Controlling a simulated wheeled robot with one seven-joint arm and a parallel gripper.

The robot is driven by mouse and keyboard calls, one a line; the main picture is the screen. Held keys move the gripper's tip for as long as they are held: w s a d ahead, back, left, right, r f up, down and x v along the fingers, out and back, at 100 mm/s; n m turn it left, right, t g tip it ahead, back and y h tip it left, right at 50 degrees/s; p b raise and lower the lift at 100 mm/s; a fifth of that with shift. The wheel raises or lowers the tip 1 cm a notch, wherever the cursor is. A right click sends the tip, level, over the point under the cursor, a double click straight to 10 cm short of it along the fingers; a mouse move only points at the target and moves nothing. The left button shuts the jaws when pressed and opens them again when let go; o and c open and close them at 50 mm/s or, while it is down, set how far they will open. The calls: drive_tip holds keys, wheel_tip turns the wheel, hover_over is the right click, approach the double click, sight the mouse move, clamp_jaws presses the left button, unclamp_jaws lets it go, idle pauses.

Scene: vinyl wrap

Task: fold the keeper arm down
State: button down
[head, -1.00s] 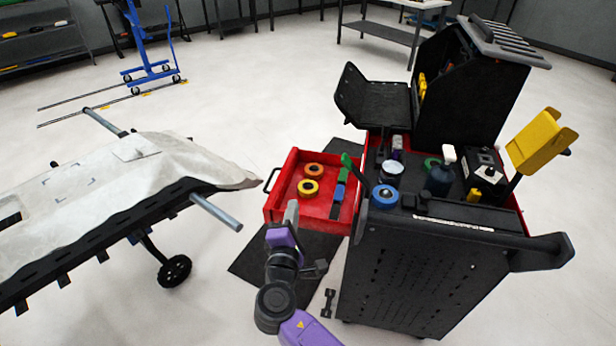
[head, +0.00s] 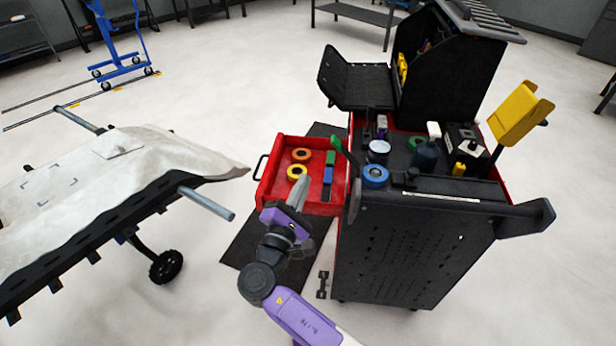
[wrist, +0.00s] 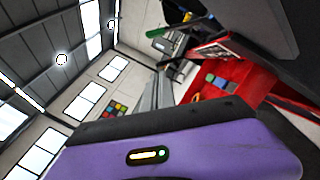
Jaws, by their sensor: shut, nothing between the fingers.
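A lever with a green end (head: 338,146), which looks like the keeper arm, stands up and tilts left at the cart's left edge, beside the open drawer. Its dark lower part (head: 355,180) runs down the cart's side. My gripper (head: 301,190) is shut and empty, with its grey fingers pointing up in the head view. It appears over the drawer's front area, left of and apart from the lever. In the wrist view the grey fingers (wrist: 155,92) show past the purple housing, and a green piece (wrist: 176,43) shows near the top; I cannot tell whether it is the lever.
The red drawer (head: 265,190) is pulled out and holds tape rolls (head: 297,172) and coloured blocks. A covered stand (head: 120,165) is left.

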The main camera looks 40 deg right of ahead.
sight(337, 146)
drive_tip(key=w+d+r+p, duration=0.1)
drive_tip(key=d+r+p, duration=0.1)
drive_tip(key=d, duration=0.7)
drive_tip(key=shift+w+r+p, duration=0.25)
drive_tip(key=shift+r+p, duration=0.15)
drive_tip(key=shift+r, duration=0.5)
drive_tip(key=shift+r, duration=0.1)
drive_tip(key=r+m, duration=0.1)
drive_tip(key=s+d+m, duration=0.1)
drive_tip(key=m, duration=0.1)
drive_tip(key=s+r+m+g, duration=0.1)
drive_tip(key=shift+d+r, duration=0.25)
drive_tip(key=shift+r, duration=0.05)
drive_tip(key=shift+s+d+r+m+g+y, duration=0.15)
drive_tip(key=shift+s+d+r+m+y, duration=0.25)
drive_tip(key=shift+m, duration=0.55)
drive_tip(key=shift+s+d+r+m+g+y, duration=0.15)
drive_tip(key=shift+s+d+m, duration=0.45)
drive_tip(key=shift+m, duration=0.3)
drive_tip(key=shift+s+d+r+m+g+y, duration=0.1)
drive_tip(key=shift+s+d+r+m+y, duration=0.2)
drive_tip(key=shift+s+m, duration=0.5)
drive_tip(key=shift+w+d+m, duration=0.1)
drive_tip(key=shift+w+m, duration=0.1)
drive_tip(key=shift+m, duration=0.05)
drive_tip(key=shift+w, duration=0.1)
